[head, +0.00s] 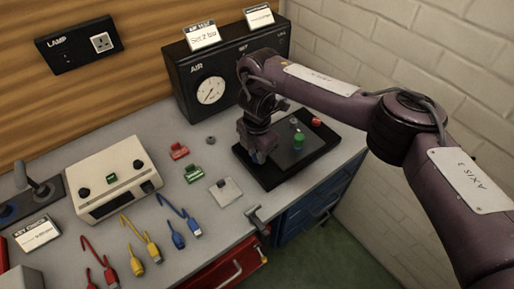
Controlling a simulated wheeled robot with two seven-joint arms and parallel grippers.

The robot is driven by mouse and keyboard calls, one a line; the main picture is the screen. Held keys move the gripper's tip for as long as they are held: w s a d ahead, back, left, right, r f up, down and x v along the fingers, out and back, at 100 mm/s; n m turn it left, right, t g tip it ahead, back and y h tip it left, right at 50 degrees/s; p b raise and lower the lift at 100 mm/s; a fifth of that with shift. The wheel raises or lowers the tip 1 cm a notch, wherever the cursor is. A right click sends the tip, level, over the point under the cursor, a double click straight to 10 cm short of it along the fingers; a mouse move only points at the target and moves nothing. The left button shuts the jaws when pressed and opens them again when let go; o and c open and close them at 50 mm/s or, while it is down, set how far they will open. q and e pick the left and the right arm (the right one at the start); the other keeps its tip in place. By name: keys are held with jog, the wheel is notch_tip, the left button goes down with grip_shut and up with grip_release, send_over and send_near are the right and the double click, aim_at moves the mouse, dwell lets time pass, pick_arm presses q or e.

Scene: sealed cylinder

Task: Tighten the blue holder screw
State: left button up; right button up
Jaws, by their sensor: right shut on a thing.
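A black plate (290,171) lies on the grey bench near its right end. On it stand a green part (299,141) and a red knob (316,122), with a small pale round part (294,122) between them and the air box. My right gripper (260,154) points down over the left part of this plate. It is shut on a small blue piece at its fingertips, which looks like the blue holder screw (260,158). The gripper hides most of it, so I cannot tell how deep it sits. My left gripper is not in view.
A black air box with a gauge (210,91) stands behind the plate. A beige box (115,176), red (179,151) and green (193,173) blocks, a pale square plate (225,191) and coloured cables lie to the left. A clamp (258,219) sits on the front edge.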

jog(key=m, duration=0.2)
jog(key=m+p, duration=0.1)
jog(key=shift+w+r+m+p, duration=0.2)
jog(key=shift+r+m+p, duration=0.1)
jog(key=shift+r+m, duration=0.1)
jog(key=m+p, duration=0.1)
jog(key=m, duration=0.2)
jog(key=shift+m+p, duration=0.3)
jog(key=shift+p, duration=0.1)
jog(key=m+p, duration=0.2)
jog(key=m, duration=0.1)
jog(key=shift+m, duration=0.4)
jog(key=shift+m+p, duration=0.6)
jog(key=shift+m, duration=0.1)
jog(key=shift+f, duration=0.1)
jog(key=o, duration=1)
jog(key=shift+s+f, duration=0.1)
jog(key=shift+f, duration=0.05)
